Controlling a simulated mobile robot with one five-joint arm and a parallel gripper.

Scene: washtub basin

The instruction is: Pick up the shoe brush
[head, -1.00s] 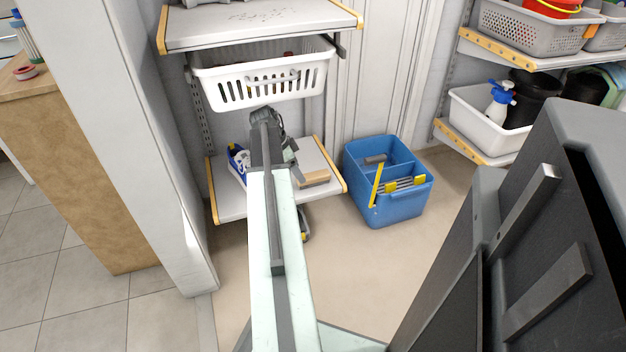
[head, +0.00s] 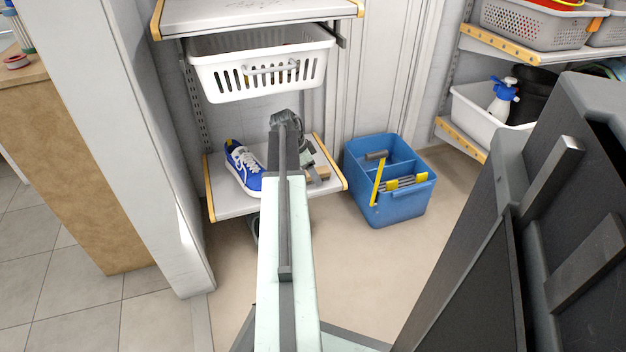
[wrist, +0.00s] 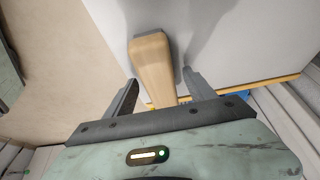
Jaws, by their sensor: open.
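The shoe brush (wrist: 152,62) shows in the wrist view as a long, light wooden block with a dark strip at its far end, lying on the pale shelf. My gripper (wrist: 160,80) is open, with one finger on each side of the brush and a visible gap to each. The near part of the brush reaches back between the fingers. In the head view, only a small part of the brush (head: 323,174) shows on the low shelf. My gripper (head: 308,158) and arm hide the rest.
A blue and white shoe (head: 244,168) stands left of my arm on the low shelf (head: 232,206). A white basket (head: 255,80) hangs above, under the upper shelf. A blue divided caddy (head: 398,207) stands on the floor to the right. A white post (head: 140,150) rises at left.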

